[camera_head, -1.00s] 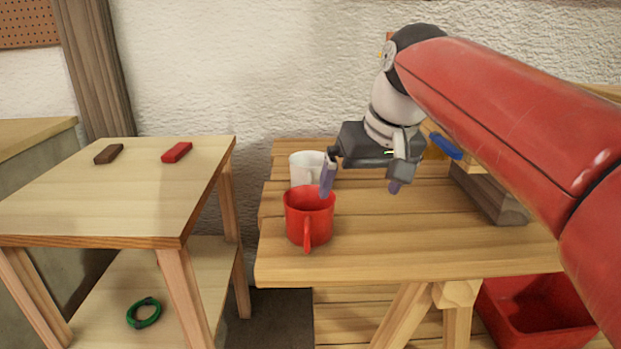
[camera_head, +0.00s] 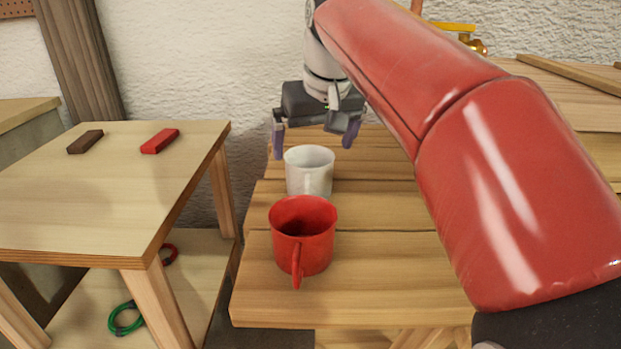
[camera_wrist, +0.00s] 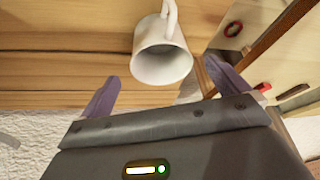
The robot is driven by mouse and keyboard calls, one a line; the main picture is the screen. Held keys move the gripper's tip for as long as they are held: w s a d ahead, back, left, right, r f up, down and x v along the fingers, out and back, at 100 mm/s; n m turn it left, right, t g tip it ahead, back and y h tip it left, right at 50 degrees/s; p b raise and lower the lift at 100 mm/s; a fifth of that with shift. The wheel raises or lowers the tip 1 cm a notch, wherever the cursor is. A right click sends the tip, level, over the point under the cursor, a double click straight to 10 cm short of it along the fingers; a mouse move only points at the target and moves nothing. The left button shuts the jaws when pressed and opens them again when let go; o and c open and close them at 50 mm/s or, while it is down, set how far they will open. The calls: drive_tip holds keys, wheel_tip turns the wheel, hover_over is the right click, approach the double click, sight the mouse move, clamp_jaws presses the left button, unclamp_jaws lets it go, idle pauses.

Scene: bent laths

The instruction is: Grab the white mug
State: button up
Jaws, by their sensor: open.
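The white mug (camera_head: 309,172) stands upright on the slatted wooden bench, just behind the red mug (camera_head: 302,236). Its handle faces the head camera. My gripper (camera_head: 312,147) is open and empty, with its purple fingertips at the far side of the white mug. In the wrist view the white mug (camera_wrist: 162,60) lies ahead of my gripper (camera_wrist: 163,85), roughly between the lines of the two fingers. Its handle points away from the gripper there. The fingers do not appear to touch the mug.
The bench (camera_head: 350,300) runs right under my arm. A small wooden table (camera_head: 120,200) on the left holds a dark brown block (camera_head: 85,142) and a red block (camera_head: 160,141). A green ring (camera_head: 126,318) lies on its lower shelf. The rough white wall is close behind.

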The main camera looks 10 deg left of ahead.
sight(310, 159)
drive_tip(key=x, duration=0.5)
drive_tip(key=shift+a+b, duration=0.15)
drive_tip(key=shift+b, duration=0.15)
drive_tip(key=c, duration=1)
drive_tip(key=shift+r, duration=0.1)
